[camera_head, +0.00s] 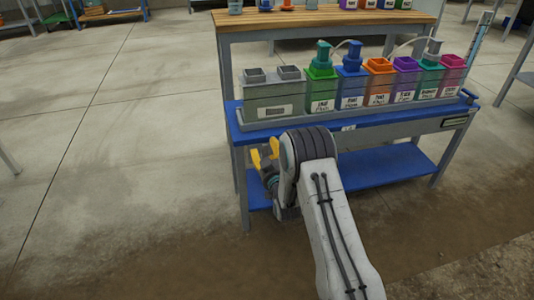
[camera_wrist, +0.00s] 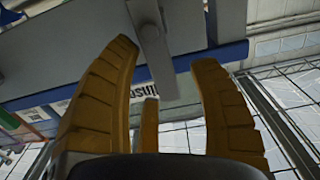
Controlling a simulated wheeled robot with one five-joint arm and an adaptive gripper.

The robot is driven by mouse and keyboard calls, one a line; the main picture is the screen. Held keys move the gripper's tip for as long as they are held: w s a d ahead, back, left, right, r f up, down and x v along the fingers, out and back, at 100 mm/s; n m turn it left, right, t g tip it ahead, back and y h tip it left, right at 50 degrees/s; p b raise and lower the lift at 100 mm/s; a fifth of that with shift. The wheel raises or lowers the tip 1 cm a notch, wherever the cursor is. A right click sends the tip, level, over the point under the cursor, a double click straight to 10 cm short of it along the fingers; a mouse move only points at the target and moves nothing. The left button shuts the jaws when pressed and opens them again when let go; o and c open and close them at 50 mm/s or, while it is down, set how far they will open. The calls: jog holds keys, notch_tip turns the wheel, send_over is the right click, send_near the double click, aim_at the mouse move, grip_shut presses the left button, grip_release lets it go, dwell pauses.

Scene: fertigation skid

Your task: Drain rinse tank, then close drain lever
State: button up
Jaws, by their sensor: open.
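A grey tank (camera_head: 262,110) with two square necks on top and a pale label stands at the left end of the row on the blue bench shelf. Its label is too small to read. My gripper (camera_head: 264,155) has yellow fingers and is low in front of the shelf's left end, partly hidden by my arm. In the wrist view my gripper (camera_wrist: 163,52) is open, with a grey lever bar (camera_wrist: 152,50) with a round pivot between and beyond its fingertips. I cannot tell whether they touch. In the head view the lever is hidden.
Several coloured containers (camera_head: 378,88) fill the shelf right of the grey tank, some with pumps and tubing. A wooden upper shelf (camera_head: 330,16) stands behind them. The blue lower shelf (camera_head: 385,168) looks empty. The concrete floor to the left (camera_head: 120,120) is clear.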

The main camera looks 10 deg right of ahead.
jog(key=shift+w, duration=0.25)
jog(key=shift+c, duration=0.5)
grip_shut()
